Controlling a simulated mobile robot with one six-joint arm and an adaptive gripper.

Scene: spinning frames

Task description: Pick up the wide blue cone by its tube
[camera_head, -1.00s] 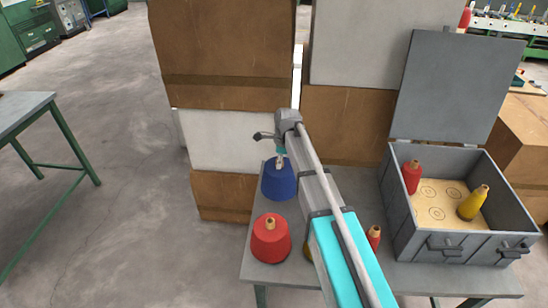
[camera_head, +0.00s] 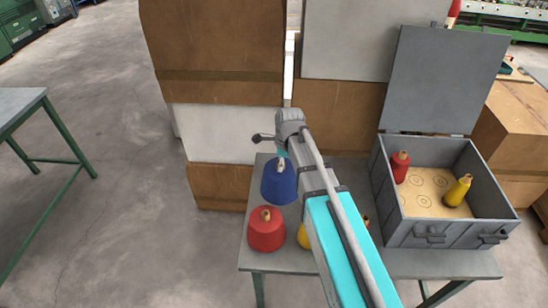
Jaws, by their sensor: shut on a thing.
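The wide blue cone (camera_head: 279,184) is upright at the back left of the grey table, just behind the wide red cone. My gripper (camera_head: 281,163) is over its top and shut on its tube. The fingers are small here and partly hidden by my wrist. I cannot tell for sure whether the cone's base is clear of the table top.
A wide red cone (camera_head: 266,229) stands close in front of the blue one. A yellow cone (camera_head: 304,236) is partly hidden by my arm. An open grey box (camera_head: 400,218) at the right holds a red cone (camera_head: 400,166) and a yellow cone (camera_head: 458,190). Stacked cartons (camera_head: 222,139) stand behind.

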